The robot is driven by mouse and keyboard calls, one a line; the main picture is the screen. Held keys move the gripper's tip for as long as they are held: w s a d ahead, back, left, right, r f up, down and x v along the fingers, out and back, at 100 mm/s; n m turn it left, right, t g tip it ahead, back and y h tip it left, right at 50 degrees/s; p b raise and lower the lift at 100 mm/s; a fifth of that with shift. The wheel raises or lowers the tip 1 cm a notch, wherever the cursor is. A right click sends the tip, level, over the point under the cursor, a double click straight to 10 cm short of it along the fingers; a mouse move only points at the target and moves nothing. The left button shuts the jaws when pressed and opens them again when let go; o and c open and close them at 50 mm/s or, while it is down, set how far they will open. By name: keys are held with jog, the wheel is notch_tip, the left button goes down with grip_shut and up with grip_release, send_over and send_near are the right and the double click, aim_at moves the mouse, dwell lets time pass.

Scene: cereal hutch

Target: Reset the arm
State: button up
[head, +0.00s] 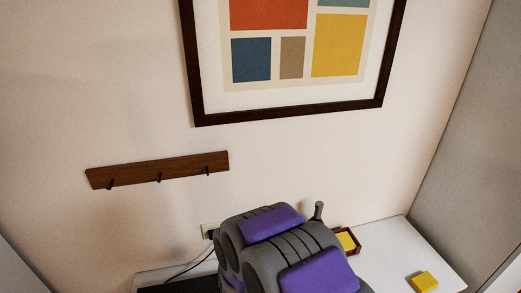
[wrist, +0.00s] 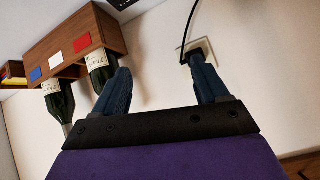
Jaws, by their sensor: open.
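My gripper (wrist: 160,64) shows in the wrist view with its two blue fingers spread apart. Nothing is between them, and the pale wall lies behind. The right finger overlaps a dark plug at a wall outlet in the picture; I cannot tell how far apart they are. The left finger appears beside a bottle (wrist: 103,68). In the head view my grey and purple arm fills the bottom middle, and the fingers are not visible there.
A wooden holder (wrist: 72,42) with dark bottles is at the wrist view's upper left. In the head view, a white counter (head: 385,262) carries a small wooden tray (head: 358,246) and a yellow block (head: 423,281). A hook rail (head: 158,170) and framed picture (head: 290,109) hang on the wall.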

jog(key=s+d+r+g+b, duration=0.2)
jog(key=s+d, duration=0.5)
jog(key=s, duration=0.4)
jog(key=s+d+r+g+h+b, duration=0.1)
jog(key=s+d+r+g+b, duration=0.2)
jog(key=s, duration=0.8)
jog(key=s+d+r+g+h+b, duration=0.1)
jog(key=s+d+r+g+b, duration=0.1)
jog(key=s+d+r+g, duration=0.4)
jog(key=s+d+r, duration=0.2)
jog(key=s+d, duration=0.3)
jog(key=d, duration=0.1)
jog(key=shift+s+d+r, duration=0.15)
jog(key=shift+d+r, duration=0.05)
jog(key=shift+d, duration=0.05)
jog(key=shift+c, duration=0.5)
